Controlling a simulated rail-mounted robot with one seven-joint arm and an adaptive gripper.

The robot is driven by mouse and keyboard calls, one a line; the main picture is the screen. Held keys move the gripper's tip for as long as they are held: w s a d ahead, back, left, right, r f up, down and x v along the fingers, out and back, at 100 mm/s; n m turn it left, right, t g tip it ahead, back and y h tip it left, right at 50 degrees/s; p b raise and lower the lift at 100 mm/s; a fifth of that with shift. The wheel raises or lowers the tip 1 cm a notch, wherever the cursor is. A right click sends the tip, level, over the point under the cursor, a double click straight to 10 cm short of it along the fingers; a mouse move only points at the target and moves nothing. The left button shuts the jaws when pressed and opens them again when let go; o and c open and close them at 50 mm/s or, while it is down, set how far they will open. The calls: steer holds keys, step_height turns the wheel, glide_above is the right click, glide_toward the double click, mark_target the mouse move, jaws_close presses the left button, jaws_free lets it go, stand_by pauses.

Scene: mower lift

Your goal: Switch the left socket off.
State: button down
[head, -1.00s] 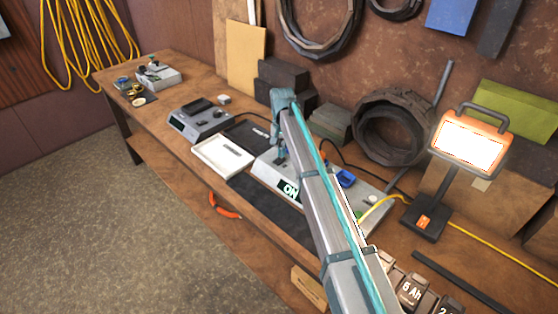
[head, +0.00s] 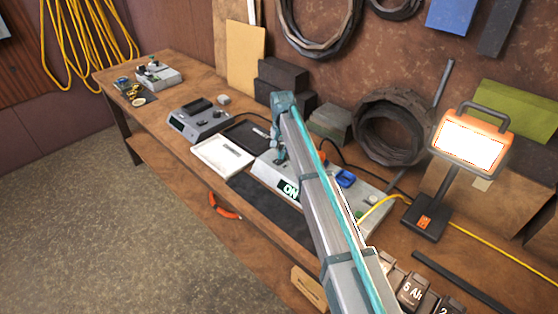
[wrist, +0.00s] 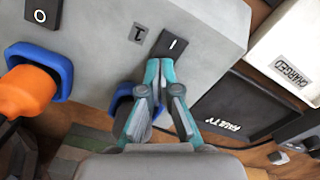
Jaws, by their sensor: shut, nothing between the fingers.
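The grey socket unit (head: 373,202) lies on the bench with a lit "ON" display (head: 288,189); my arm covers much of it. In the wrist view its grey face (wrist: 215,30) carries a black rocker switch (wrist: 173,44) marked "I" beside an upside-down "1" label (wrist: 138,32). My gripper (wrist: 160,66) is shut and empty, its tips at the lower edge of that switch; I cannot tell whether they touch. A blue socket (wrist: 121,98) is partly hidden behind the fingers. A second switch (wrist: 40,14) shows "O" above an orange plug (wrist: 28,92) in another blue socket.
Beside the unit are a white tray (head: 222,157) and a black tray marked "FAULTY" (wrist: 238,107). A grey device (head: 199,121) stands farther left. A work lamp (head: 425,219), a yellow cable (head: 480,245) and battery packs (head: 412,290) are on the right.

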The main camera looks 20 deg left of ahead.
steer(key=shift+f, duration=0.2)
steer(key=shift+r+p, duration=1.6)
steer(key=shift+r, duration=1.9)
steer(key=shift+w+r, duration=0.1)
